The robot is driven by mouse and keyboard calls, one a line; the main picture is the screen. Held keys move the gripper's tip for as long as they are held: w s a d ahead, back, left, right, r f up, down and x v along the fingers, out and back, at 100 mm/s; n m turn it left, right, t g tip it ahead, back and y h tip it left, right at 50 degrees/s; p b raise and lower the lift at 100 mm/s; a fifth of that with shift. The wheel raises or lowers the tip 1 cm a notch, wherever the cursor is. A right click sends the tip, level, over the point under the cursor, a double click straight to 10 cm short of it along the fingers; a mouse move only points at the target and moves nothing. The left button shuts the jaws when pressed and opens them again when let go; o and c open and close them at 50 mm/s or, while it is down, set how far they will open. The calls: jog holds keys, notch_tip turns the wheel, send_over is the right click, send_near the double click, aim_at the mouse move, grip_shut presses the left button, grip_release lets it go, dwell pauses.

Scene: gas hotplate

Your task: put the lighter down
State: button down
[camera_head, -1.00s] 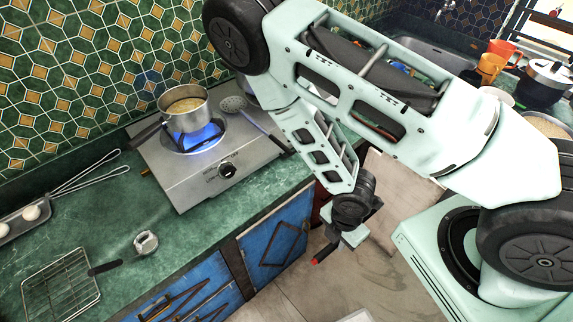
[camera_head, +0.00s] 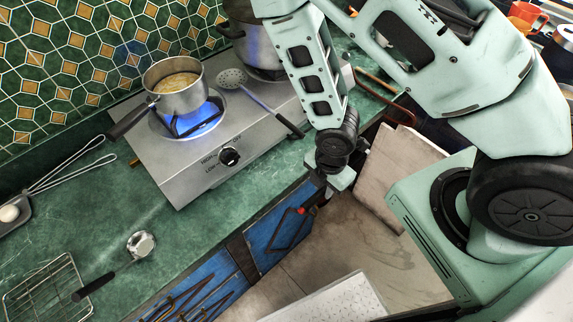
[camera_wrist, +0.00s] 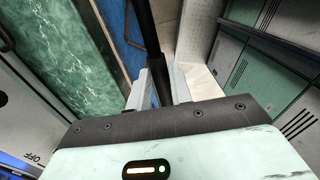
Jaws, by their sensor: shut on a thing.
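My gripper (camera_head: 320,197) hangs beside the front edge of the green counter, over the floor and in front of the blue cabinet doors. It is shut on the lighter, whose red end (camera_head: 301,211) shows below the gripper in the head view. In the wrist view the lighter is a dark rod (camera_wrist: 144,30) running up from between the fingers (camera_wrist: 161,88). The gas hotplate (camera_head: 190,175) stands on the counter, with a blue flame under the saucepan (camera_head: 177,98).
The green counter (camera_head: 195,225) has bare room in front of the hotplate. A black-handled strainer (camera_head: 139,244) and a wire rack (camera_head: 45,290) lie at the left. A skimmer (camera_head: 232,79) rests on the hotplate beside a larger pot (camera_head: 252,50). A wooden board (camera_head: 395,175) is at the right.

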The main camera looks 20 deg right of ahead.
jog(key=w+b, duration=0.1)
jog(key=b, duration=0.2)
jog(key=w+a+b, duration=0.1)
jog(key=w+b, duration=0.1)
jog(key=b, duration=0.2)
jog(key=w+b, duration=0.2)
jog(key=b, duration=0.1)
jog(key=shift+a+f+b, duration=0.2)
jog(key=shift+a+b, duration=0.05)
jog(key=shift+b, duration=0.15)
jog(key=p, duration=0.3)
send_over(286, 167)
jog(key=shift+s+r, duration=0.15)
jog(key=shift+r, duration=0.15)
notch_tip(286, 167, down, 4)
jog(key=b, duration=0.4)
jog(key=shift+a+r, duration=0.1)
jog(key=shift+r, duration=0.1)
